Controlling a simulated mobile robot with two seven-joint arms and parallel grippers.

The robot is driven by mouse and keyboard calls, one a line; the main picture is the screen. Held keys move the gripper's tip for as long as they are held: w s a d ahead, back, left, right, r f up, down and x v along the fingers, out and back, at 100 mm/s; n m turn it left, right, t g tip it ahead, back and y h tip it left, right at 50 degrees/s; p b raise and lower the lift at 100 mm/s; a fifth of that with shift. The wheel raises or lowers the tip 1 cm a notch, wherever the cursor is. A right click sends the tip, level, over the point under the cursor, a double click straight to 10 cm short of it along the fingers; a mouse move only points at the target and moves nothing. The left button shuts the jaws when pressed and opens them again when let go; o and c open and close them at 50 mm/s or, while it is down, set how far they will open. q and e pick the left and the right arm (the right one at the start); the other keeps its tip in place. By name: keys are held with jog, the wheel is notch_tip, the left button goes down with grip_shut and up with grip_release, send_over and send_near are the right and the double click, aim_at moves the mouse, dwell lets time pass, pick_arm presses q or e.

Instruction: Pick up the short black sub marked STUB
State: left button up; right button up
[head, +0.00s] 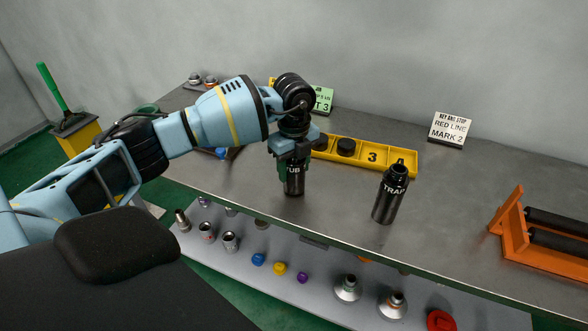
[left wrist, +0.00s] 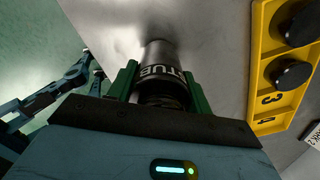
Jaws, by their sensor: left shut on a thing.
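The short black STUB sub (head: 294,182) stands upright at the front part of the grey table, left of the middle. My left gripper (head: 292,165) comes down on it from above and is shut around its upper part. In the left wrist view the green fingers lie on both sides of the sub (left wrist: 160,72), and the letters "TUB" show between them. Whether its base touches the table is hard to tell.
A black bottle-shaped sub marked TRAP (head: 390,194) stands to the right. A yellow tray (head: 391,156) with black caps lies behind. An orange roller stand (head: 513,238) is at the right. A lower shelf (head: 325,268) holds several small fittings.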

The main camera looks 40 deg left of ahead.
pick_arm(q)
notch_tip(320, 180, up, 3)
jog(key=shift+r, duration=0.1)
jog(key=s+d+r, duration=0.1)
jog(key=s+d, duration=0.1)
jog(key=s, duration=1.4)
